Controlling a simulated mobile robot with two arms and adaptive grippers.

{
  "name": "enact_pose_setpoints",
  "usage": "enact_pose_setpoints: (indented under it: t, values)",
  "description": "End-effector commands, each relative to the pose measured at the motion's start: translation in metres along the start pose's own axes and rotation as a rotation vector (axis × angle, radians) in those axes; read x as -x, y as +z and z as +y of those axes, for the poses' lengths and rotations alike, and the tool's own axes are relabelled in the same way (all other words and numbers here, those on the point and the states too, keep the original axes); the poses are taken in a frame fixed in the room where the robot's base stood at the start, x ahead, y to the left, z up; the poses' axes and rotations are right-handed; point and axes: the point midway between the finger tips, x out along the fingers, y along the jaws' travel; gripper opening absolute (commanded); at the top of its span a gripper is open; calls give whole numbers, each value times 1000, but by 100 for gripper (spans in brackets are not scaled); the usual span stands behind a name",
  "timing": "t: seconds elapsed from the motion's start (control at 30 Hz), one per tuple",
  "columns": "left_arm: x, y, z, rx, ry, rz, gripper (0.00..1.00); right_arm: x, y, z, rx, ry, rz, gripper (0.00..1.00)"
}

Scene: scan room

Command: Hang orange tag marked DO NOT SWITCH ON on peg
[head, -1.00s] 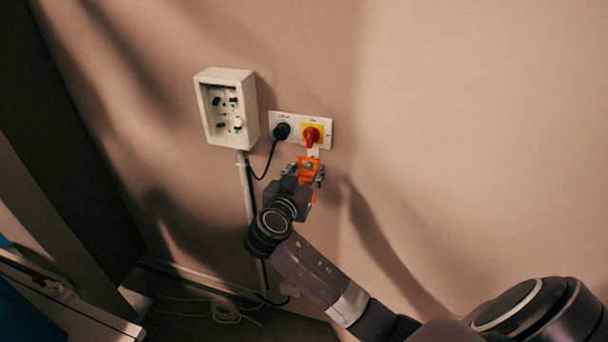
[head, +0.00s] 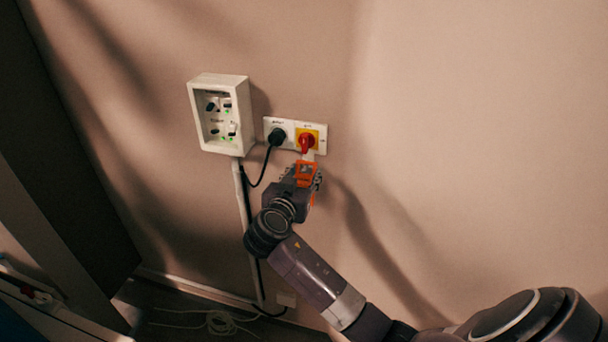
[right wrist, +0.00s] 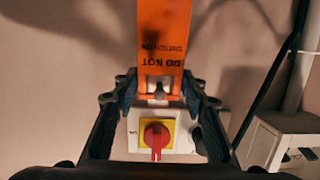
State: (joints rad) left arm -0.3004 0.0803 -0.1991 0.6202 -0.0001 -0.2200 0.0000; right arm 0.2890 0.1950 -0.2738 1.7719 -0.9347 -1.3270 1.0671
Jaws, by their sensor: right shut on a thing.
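My right gripper (head: 303,179) is shut on the orange tag (head: 306,168), just below the red rotary switch (head: 307,142) on the wall. In the right wrist view the tag (right wrist: 161,40) stands between the two fingers (right wrist: 160,92), its DO NOT lettering upside down. A small grey peg-like tip (right wrist: 159,94) shows at the tag's slotted end, in front of the switch plate. I cannot tell whether it passes through the slot. The red switch on its yellow square (right wrist: 157,136) shows beyond the fingers. My left gripper is not in view.
A black plug (head: 277,137) with a hanging cable sits left of the switch. A white box with switches (head: 194,116) is further left, with white trunking (head: 241,205) below it. A loose pale cable (head: 219,323) lies on the floor. The wall to the right is bare.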

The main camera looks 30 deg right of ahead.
Motion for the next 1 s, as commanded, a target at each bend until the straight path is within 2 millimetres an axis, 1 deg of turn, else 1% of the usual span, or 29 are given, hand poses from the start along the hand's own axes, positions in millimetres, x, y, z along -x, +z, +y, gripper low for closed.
enact_pose_setpoints:
  t: [0.2,0.23,0.4,0.67,0.77,0.87,1.0]
  values:
    - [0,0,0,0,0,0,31,0,0,0,0,0,0,23]
    - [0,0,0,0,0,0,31,0,0,0,0,0,0,41]
    - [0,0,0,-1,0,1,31,0,0,0,0,0,0,59]
    - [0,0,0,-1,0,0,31,0,0,0,0,0,-1,60]
    - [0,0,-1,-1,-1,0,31,4,1,0,0,-1,0,60]
    - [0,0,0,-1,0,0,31,17,2,-1,-1,-4,-3,60]
    - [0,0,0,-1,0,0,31,45,2,-1,-1,-4,-4,60]
